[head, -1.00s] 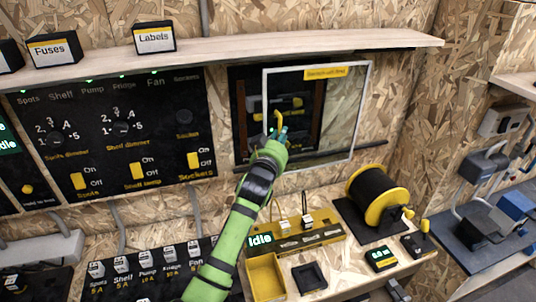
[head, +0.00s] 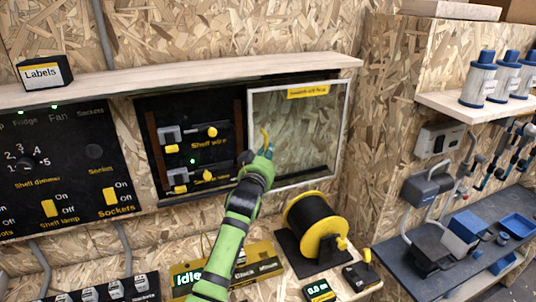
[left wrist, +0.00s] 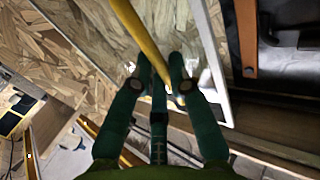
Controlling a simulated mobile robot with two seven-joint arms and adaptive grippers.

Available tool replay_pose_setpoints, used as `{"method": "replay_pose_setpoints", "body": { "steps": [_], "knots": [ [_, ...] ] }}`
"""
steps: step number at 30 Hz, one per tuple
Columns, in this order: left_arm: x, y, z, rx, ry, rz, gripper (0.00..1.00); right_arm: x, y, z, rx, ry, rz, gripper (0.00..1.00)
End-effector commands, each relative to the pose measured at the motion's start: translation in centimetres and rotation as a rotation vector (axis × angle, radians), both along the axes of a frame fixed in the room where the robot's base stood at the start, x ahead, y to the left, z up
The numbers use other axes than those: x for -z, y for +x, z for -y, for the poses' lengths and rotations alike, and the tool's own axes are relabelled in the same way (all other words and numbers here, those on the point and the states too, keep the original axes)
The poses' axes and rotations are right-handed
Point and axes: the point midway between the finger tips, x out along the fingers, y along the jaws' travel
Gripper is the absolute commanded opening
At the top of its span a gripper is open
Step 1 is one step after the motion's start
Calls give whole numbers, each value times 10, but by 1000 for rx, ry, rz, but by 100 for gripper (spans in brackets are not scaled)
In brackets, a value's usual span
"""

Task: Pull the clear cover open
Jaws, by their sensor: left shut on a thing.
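The clear cover (head: 315,140) is a see-through pane in a pale frame with a yellow label at its top. It stands right of the black recessed panel (head: 190,110), with bare wood showing through it. The panel's switches and yellow knobs, labelled "Shelf wire", are uncovered. My left gripper (head: 262,155) is at the cover's left edge, shut on its yellow handle (head: 265,137). In the left wrist view, the yellow handle (left wrist: 137,30) runs between the fingers of my left gripper (left wrist: 160,75). My right gripper is not in view.
A wooden shelf (head: 200,85) with a Labels box (head: 45,72) runs above the panel. A cable reel (head: 312,222) stands on the bench below the cover. A side wall with blue-topped bottles (head: 478,80) is to the right.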

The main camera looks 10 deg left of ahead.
Motion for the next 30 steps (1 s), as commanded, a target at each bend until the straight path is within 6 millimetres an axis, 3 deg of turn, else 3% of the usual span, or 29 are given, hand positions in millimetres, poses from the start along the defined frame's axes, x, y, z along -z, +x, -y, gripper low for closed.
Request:
{"method": "replay_pose_setpoints", "body": {
  "steps": [8,9,10,23,30],
  "knots": [
    [0,0,0,0,-1,-1,0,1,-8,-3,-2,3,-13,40],
    [0,0,0,0,-1,-1,30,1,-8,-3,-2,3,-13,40],
    [0,0,0,0,-1,-1,42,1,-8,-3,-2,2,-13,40],
    [1,-4,0,-1,0,-1,43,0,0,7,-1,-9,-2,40],
    [2,-33,0,0,-1,-1,43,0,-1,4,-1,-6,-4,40]
  ]
}}
